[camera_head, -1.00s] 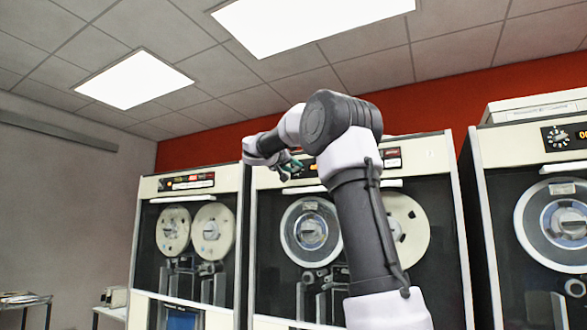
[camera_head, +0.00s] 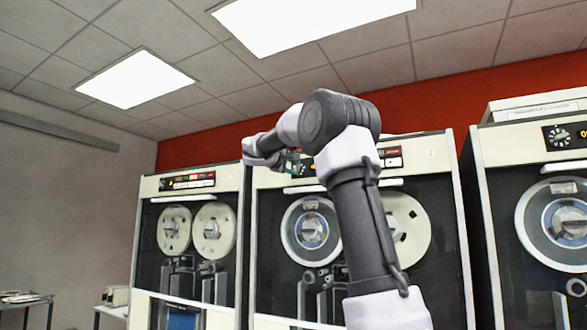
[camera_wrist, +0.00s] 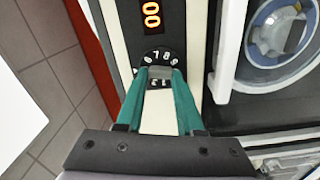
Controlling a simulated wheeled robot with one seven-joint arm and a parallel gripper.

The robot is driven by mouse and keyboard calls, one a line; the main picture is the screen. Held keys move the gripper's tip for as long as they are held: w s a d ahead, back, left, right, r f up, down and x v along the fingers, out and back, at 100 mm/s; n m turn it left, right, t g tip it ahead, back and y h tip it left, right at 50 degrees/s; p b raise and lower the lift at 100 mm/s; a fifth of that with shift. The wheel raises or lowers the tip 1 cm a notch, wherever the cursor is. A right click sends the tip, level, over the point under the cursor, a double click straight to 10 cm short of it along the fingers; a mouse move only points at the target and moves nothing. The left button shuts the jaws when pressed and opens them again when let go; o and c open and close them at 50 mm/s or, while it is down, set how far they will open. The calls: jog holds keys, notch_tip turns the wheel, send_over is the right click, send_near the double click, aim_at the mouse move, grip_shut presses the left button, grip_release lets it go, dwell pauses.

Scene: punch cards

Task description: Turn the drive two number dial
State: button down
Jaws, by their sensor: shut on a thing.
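The number dial (camera_wrist: 159,54) is a round black disc with white digits on the control panel of the middle tape drive, seen in the wrist view. My gripper (camera_wrist: 161,74) has teal fingers closed on the dial's small grey centre grip, one finger on each side. The fingers hide part of the disc's lower rim. In the head view, my gripper (camera_head: 291,163) is at the upper left panel of the middle drive (camera_head: 441,180), and my arm blocks part of that drive.
An orange lit display (camera_wrist: 152,14) sits beside the dial. Another tape drive (camera_head: 187,232) stands to the left and one (camera_head: 488,215) to the right. A tape reel (camera_wrist: 281,30) lies behind glass near the dial. A low table (camera_head: 27,300) is at the far left.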

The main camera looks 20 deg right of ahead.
jog(key=n, duration=0.4)
jog(key=shift+f+n, duration=0.2)
jog(key=shift+n, duration=0.1)
jog(key=shift+f+n, duration=0.1)
jog(key=shift+n, duration=2.2)
jog(key=c, duration=0.5)
grip_release()
jog(key=shift+c, duration=0.2)
jog(key=shift+s+a, duration=0.1)
jog(key=v, duration=1)
jog(key=shift+s+a, duration=0.2)
jog(key=shift+s, duration=0.05)
